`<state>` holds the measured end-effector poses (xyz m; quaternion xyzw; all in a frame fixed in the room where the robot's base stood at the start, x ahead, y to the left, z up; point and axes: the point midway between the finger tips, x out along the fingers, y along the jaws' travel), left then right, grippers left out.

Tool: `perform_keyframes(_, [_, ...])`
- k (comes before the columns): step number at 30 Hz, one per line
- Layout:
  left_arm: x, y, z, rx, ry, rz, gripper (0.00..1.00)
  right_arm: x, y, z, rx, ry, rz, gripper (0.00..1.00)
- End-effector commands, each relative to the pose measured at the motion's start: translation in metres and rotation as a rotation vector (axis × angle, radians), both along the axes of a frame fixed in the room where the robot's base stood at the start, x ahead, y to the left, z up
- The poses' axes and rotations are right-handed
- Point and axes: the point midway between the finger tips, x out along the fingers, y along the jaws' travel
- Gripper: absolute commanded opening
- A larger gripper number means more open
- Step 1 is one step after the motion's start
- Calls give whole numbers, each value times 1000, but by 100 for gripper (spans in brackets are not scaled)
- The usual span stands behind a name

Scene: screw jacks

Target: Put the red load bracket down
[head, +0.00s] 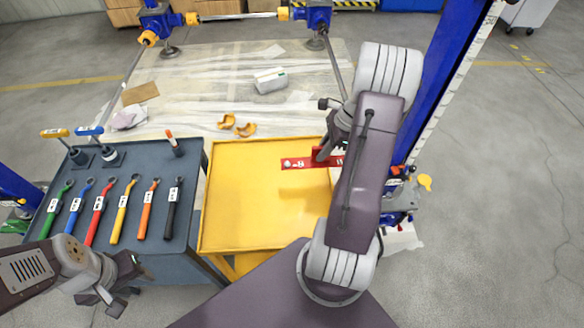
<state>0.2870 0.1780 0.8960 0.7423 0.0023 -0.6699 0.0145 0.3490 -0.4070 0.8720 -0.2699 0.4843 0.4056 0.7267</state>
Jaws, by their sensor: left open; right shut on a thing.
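The red load bracket (297,163) is a flat red bar with light markings. My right gripper (325,155) is shut on it, over the right part of the yellow tray table (225,228). The arm hides part of the bracket's right end. My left gripper (115,292) is open and empty at the lower left, by the front edge of the dark tool cart.
The dark tool cart (150,160) on the left holds several wrenches in a row and upright handles. A blue post (440,85) with a scale stands right of my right arm. Most of the yellow surface is clear. Two orange pieces (245,129) lie behind it.

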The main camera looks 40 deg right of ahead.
Motion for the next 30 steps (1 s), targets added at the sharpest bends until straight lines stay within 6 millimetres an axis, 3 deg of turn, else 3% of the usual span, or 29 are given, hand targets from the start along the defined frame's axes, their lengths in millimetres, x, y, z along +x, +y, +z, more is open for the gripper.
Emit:
perform_keyframes(16, [0,0,-21,0,0,0,43,25,101,-63,2,0,6,0])
perform_keyframes(25, [0,0,-23,0,0,0,43,28,112,-70,0,-1,2,0])
perform_keyframes(30, [0,0,-33,0,0,0,43,27,113,-94,3,2,2,0])
